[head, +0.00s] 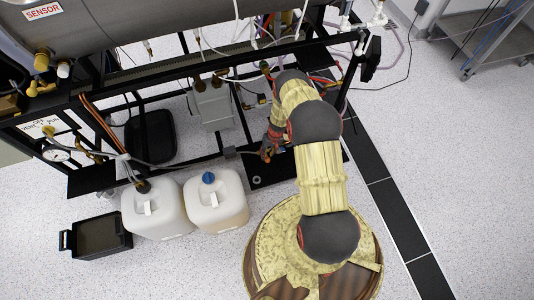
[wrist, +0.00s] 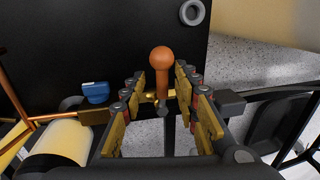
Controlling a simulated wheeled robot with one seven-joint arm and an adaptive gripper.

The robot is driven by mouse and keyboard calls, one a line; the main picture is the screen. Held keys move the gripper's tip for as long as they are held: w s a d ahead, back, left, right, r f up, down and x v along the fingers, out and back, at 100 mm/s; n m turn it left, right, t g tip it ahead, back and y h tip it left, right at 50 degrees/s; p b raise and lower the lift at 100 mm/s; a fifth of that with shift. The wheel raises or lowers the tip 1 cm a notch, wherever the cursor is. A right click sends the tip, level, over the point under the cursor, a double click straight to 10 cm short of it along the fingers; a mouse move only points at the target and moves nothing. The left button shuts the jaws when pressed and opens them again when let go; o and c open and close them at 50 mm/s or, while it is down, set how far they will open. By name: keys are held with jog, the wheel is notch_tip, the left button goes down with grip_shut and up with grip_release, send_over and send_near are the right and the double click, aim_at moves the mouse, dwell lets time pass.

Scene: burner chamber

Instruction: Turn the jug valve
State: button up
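An orange-brown lever with a round knob (wrist: 161,62) stands between the fingers of my gripper in the wrist view. It looks like a valve handle; its base is partly hidden. My gripper (wrist: 160,88) is open, with one finger on each side of the lever, and gaps show on both sides. In the head view, my gripper (head: 268,150) is low beside the rig frame, right of the jugs, and the lever cannot be made out clearly. Two white jugs stand on the floor, a left one (head: 150,215) and a right one (head: 228,205) with a blue cap (head: 208,178).
A small blue handle (wrist: 95,92) is left of my fingers. A black base plate (wrist: 90,40) with a grey ring (wrist: 192,12) lies beyond. A black frame and hoses surround my gripper. A black bin (head: 85,236) stands left of the jugs. Open floor (head: 450,180) is at right.

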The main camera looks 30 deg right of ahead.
jog(key=shift+w+r, duration=0.1)
jog(key=shift+r, duration=0.05)
jog(key=shift+r, duration=0.2)
notch_tip(320, 180, up, 11)
jog(key=d, duration=0.2)
jog(key=shift+s, duration=0.3)
jog(key=shift+d, duration=0.1)
dwell(0.4)
